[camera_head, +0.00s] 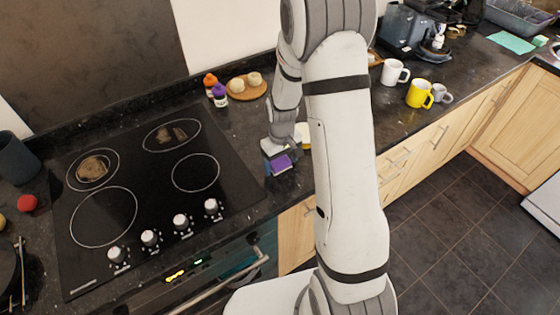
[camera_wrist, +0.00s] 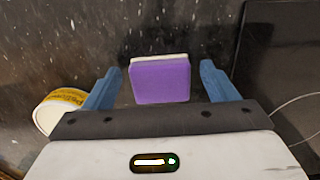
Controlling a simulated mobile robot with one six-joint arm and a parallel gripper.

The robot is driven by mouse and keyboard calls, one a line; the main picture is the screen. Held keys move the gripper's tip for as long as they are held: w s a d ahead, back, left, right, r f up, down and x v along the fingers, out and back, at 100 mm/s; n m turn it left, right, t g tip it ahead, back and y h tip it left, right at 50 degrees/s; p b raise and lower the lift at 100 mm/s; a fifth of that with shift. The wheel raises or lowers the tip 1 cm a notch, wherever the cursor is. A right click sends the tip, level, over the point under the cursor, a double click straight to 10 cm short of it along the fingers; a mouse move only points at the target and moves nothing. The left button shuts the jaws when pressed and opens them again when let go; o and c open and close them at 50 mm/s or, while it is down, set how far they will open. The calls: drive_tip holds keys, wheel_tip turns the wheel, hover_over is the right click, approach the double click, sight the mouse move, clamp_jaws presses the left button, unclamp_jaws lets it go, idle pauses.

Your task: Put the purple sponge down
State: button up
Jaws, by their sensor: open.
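The purple sponge (camera_wrist: 160,82), with a pale layer along its far edge, is on the dark granite counter between the fingers of my gripper (camera_wrist: 160,88) in the wrist view. Dark gaps show between the sponge and both blue fingers, so the gripper is open around it. In the head view the sponge (camera_head: 281,162) shows at the tip of my gripper (camera_head: 276,158), on the counter strip just right of the cooktop. My arm hides part of the counter behind it.
The black cooktop (camera_head: 150,190) lies to the left. A yellow-labelled round container (camera_wrist: 62,108) stands close beside the left finger. A wooden board (camera_head: 246,90), small bottles (camera_head: 219,95), a white mug (camera_head: 394,72) and a yellow mug (camera_head: 419,94) stand further back.

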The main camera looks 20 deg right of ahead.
sight(281, 164)
wheel_tip(281, 164, up, 12)
drive_tip(key=b, duration=0.2)
drive_tip(key=s+r+m+t, duration=0.1)
drive_tip(key=s+r, duration=0.5)
drive_tip(key=s, duration=0.4)
drive_tip(key=s+a+r+m+t, duration=0.1)
drive_tip(key=s+r+m+t, duration=0.1)
drive_tip(key=s+r, duration=0.4)
drive_tip(key=s, duration=0.5)
drive_tip(key=shift+r+t, duration=0.15)
drive_tip(key=shift+t, duration=0.15)
drive_tip(key=f+b, duration=0.2)
drive_tip(key=f, duration=0.1)
drive_tip(key=shift+w+d+m, duration=0.1)
drive_tip(key=shift+w+m, duration=0.1)
drive_tip(key=shift+m, duration=0.1)
drive_tip(key=shift+c, duration=0.4)
